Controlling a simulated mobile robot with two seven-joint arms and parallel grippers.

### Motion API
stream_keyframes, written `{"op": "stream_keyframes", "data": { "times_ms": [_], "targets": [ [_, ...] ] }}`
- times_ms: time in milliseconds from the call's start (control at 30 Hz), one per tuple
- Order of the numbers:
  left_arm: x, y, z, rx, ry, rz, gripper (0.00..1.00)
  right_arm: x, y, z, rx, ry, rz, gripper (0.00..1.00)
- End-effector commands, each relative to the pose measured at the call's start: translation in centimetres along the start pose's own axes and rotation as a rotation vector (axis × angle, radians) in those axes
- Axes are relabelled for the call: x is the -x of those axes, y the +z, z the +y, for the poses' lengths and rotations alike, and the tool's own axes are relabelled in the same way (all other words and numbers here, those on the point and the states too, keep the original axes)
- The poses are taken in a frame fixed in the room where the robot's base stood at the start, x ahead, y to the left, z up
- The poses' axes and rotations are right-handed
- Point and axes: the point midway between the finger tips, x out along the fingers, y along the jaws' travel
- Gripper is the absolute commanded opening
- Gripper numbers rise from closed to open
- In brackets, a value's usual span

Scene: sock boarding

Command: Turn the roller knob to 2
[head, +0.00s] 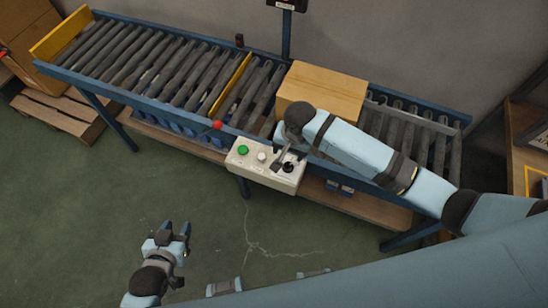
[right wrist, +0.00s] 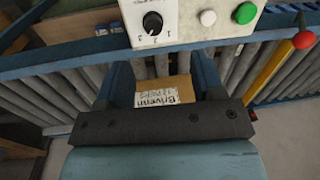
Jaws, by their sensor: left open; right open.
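The roller knob (head: 288,167) is a small black dial at the right end of the pale control box (head: 262,178) on the conveyor's front rail. In the right wrist view the knob (right wrist: 152,22) is at the top, with small printed numbers beside it; I cannot clearly tell which number it points to. My right gripper (head: 283,156) is open above the control box, close to the knob in the head view. In the right wrist view its fingers (right wrist: 165,75) are apart, with the knob beyond them and not between them. My left gripper (head: 178,232) is open over the floor, away from the conveyor.
A green button (head: 243,150) and a white button (head: 262,156) sit left of the knob. A red ball-topped lever (head: 217,125) stands near the box. A cardboard box (head: 328,92) rests on the rollers behind my right arm. Green floor in front is clear.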

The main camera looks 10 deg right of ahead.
Motion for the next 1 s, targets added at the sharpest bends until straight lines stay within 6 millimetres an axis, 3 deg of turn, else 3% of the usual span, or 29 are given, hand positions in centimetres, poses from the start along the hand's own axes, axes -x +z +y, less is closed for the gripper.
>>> {"op": "stream_keyframes", "data": {
  "times_ms": [33,167,333,800,1000],
  "targets": [
    [0.0,0.0,0.0,0.0,0.001,0.0,0.43,0.6,-1.0,0.2,-0.031,0.043,0.003,0.62],
    [0.0,0.0,0.1,0.001,0.001,0.0,0.43,1.2,-1.8,0.7,-0.086,0.108,0.0,0.62],
    [0.1,0.0,0.3,0.003,0.004,-0.001,0.43,0.1,-1.9,0.9,-0.098,0.123,-0.002,0.62],
    [0.2,0.0,0.3,0.005,0.002,-0.004,0.43,-9.2,-1.8,1.9,-0.097,0.12,-0.001,0.62],
    [0.2,0.0,0.2,0.004,0.0,-0.003,0.43,-11.6,-1.8,2.2,-0.096,0.118,-0.001,0.62]
  ]
}}
